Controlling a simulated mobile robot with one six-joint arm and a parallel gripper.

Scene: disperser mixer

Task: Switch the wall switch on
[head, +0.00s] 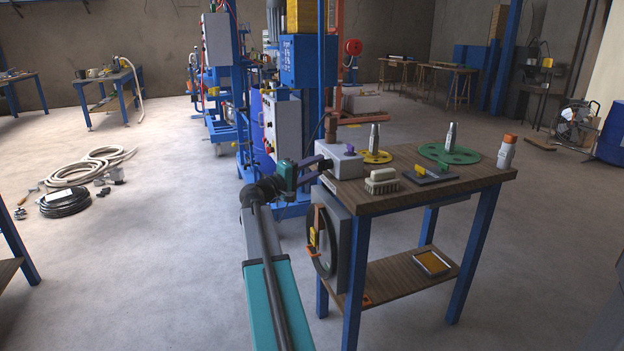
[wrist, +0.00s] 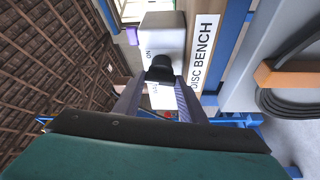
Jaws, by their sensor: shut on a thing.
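The wall switch is a light grey box (head: 340,160) at the left corner of the wooden bench; it also shows in the wrist view (wrist: 163,35). Its face bears an ON label and a second label partly hidden by the knob and fingers. A black knob (wrist: 160,69) stands out from that face. My gripper (head: 321,164) reaches the box from the left, and in the wrist view its two fingers (wrist: 159,88) are shut on the black knob, one on each side. The knob's exact angle is hard to tell.
The bench (head: 395,200) carries a brush (head: 382,182), green (head: 449,153) and yellow (head: 376,157) discs and a white bottle (head: 506,152).

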